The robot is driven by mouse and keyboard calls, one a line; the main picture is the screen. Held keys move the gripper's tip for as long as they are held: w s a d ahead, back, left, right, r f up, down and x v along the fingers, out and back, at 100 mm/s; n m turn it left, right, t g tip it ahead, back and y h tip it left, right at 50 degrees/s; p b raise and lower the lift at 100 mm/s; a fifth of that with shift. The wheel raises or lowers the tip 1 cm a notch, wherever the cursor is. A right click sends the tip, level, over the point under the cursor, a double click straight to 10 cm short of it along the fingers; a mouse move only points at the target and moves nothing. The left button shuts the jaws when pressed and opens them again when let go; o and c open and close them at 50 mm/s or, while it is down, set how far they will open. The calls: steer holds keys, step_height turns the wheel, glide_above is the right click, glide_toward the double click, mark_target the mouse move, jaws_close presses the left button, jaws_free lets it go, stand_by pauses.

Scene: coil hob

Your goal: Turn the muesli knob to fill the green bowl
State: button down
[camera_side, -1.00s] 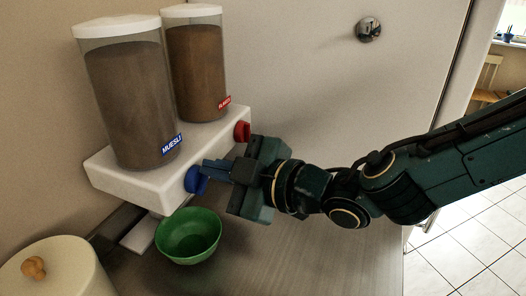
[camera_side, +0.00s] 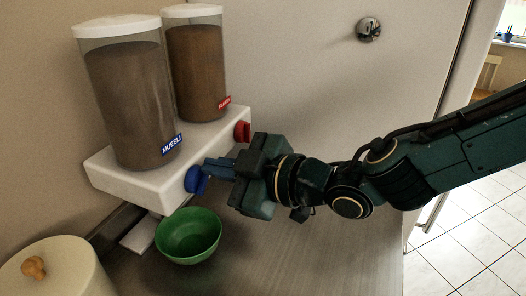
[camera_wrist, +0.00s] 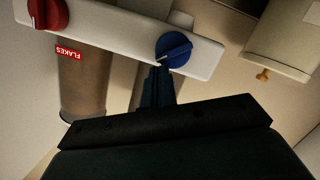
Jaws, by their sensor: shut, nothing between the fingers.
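The blue muesli knob (camera_side: 195,180) is on the front of the white dispenser (camera_side: 130,187), below the container labelled MUESLI (camera_side: 130,100). It also shows in the wrist view (camera_wrist: 174,49). My gripper (camera_side: 208,168) is shut with nothing between its fingers. Its fingertips are right at the blue knob; in the wrist view the fingertips (camera_wrist: 158,72) lie at the knob's edge, and I cannot tell whether they touch it. The green bowl (camera_side: 189,237) stands upright on the counter below the blue knob. Its visible inside looks empty.
The red knob (camera_side: 242,131) and the FLAKES container (camera_side: 197,70) are to the right of the muesli side. A cream canister (camera_side: 60,272) with a wooden knob stands at front left. The counter (camera_side: 300,240) right of the bowl is clear.

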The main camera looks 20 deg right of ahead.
steer(key=shift+w+d, duration=0.1)
steer(key=shift+w+d+f+m+g+y, duration=0.15)
steer(key=shift+d+m+g, duration=0.1)
steer(key=shift+m, duration=0.55)
steer(key=shift+w+d+f+m+g+y, duration=0.15)
steer(key=shift+m+g, duration=0.1)
steer(key=shift+m, duration=0.85)
steer(key=shift+w+d+f, duration=0.1)
steer(key=shift+w, duration=0.1)
stand_by(0.4)
steer(key=shift+s+r, duration=0.1)
steer(key=shift+r, duration=0.65)
steer(key=r+v, duration=0.2)
steer(key=v, duration=0.8)
steer(key=shift+s+a+r, duration=0.15)
steer(key=shift+a+r, duration=0.05)
